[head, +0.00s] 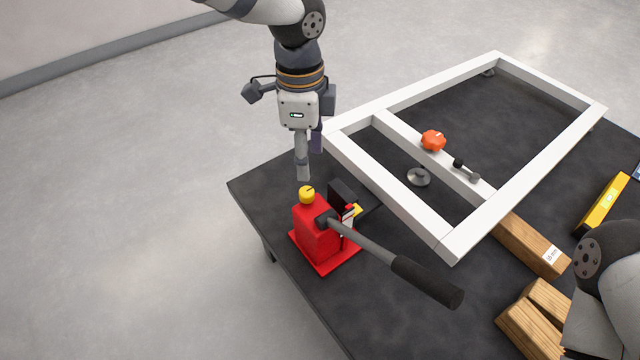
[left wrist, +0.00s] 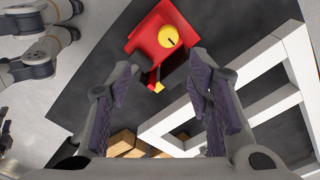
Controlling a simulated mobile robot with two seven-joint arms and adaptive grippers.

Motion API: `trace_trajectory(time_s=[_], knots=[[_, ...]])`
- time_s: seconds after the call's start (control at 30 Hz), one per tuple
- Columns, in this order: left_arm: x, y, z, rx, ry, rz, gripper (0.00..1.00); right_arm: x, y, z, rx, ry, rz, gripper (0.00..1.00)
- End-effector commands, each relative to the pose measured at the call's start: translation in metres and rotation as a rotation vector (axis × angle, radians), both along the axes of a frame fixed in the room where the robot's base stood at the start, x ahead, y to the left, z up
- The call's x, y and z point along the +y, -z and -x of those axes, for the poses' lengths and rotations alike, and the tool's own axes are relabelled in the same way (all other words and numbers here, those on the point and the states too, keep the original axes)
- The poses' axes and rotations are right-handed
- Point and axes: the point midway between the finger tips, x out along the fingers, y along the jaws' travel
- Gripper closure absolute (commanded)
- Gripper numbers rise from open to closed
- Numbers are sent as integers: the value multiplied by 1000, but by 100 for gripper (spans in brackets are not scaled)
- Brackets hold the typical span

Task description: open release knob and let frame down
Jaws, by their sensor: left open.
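The red jack (head: 318,235) stands at the table's near left edge, with a grey lever (head: 365,246) ending in a black grip. Its yellow round release knob (head: 307,194) is on top and bears a dark line; it also shows in the left wrist view (left wrist: 168,36). The white rectangular frame (head: 390,204) has its near left side beside the jack; whether it rests on the jack's lifting part is hard to tell. My left gripper (head: 309,166) points down just above the knob, open and empty. In the left wrist view the knob lies beyond the fingertips, between them. My right gripper is out of view.
On the dark table (head: 285,300) are wooden blocks (head: 530,245) and a yellow level (head: 602,203) at right. An orange star knob (head: 433,140) sits on the frame's crossbar, with a metal disc (head: 418,177) nearby. The lever sticks out toward the front right.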

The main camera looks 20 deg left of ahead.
Motion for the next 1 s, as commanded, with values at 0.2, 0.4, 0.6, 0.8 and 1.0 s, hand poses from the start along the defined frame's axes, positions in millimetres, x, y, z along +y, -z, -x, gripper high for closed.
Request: trace_trajectory(time_s=[0.2,0.4,0.6,0.8,1.0], knots=[[6,9,-8,-13,26,-25,54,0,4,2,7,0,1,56],[6,63,-7,-12,25,-25,54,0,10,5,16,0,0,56],[6,98,-8,-15,24,-25,54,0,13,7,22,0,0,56],[5,106,-9,-18,23,-23,54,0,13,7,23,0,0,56],[5,105,-9,-17,23,-24,63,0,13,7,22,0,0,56]])
